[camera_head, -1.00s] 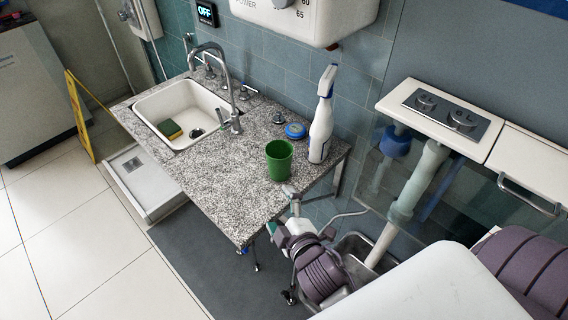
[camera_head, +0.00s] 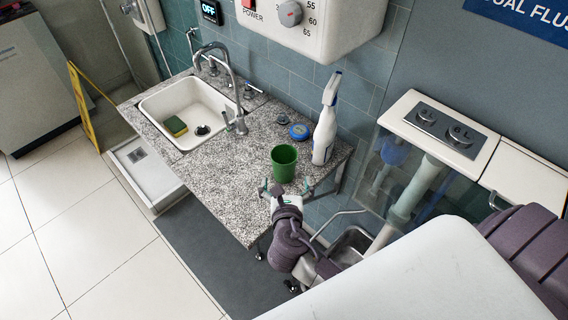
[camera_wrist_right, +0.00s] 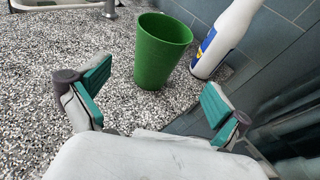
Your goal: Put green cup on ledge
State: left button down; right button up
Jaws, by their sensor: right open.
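The green cup (camera_head: 284,164) stands upright and empty on the speckled counter, near its front right edge. My right gripper (camera_head: 287,186) is open just in front of it, its two teal-padded fingers spread apart. In the right wrist view, the green cup (camera_wrist_right: 161,52) stands ahead, between and beyond the open fingers (camera_wrist_right: 156,84), apparently untouched. A white ledge-like top (camera_head: 474,140) with two round flush buttons is at the right; I cannot tell whether it is the task's ledge. My left gripper is out of view.
A white spray bottle (camera_head: 324,130) stands close behind the cup on the right, with a blue round tin (camera_head: 299,131) nearby. The sink (camera_head: 158,103), holding a sponge (camera_head: 175,126), and its faucet (camera_head: 232,75) are left. The speckled counter (camera_head: 222,186) left of the cup is clear.

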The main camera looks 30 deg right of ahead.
aim_at(284, 157)
jog(key=x, duration=0.3)
jog(key=shift+w, duration=0.1)
jog(key=p+x, duration=0.1)
jog(key=x, duration=0.4)
jog(key=shift+a, duration=0.1)
jog(key=shift+w, duration=0.25)
jog(key=c, duration=1.4)
jog(key=shift+c, duration=0.2)
jog(key=shift+r, duration=0.1)
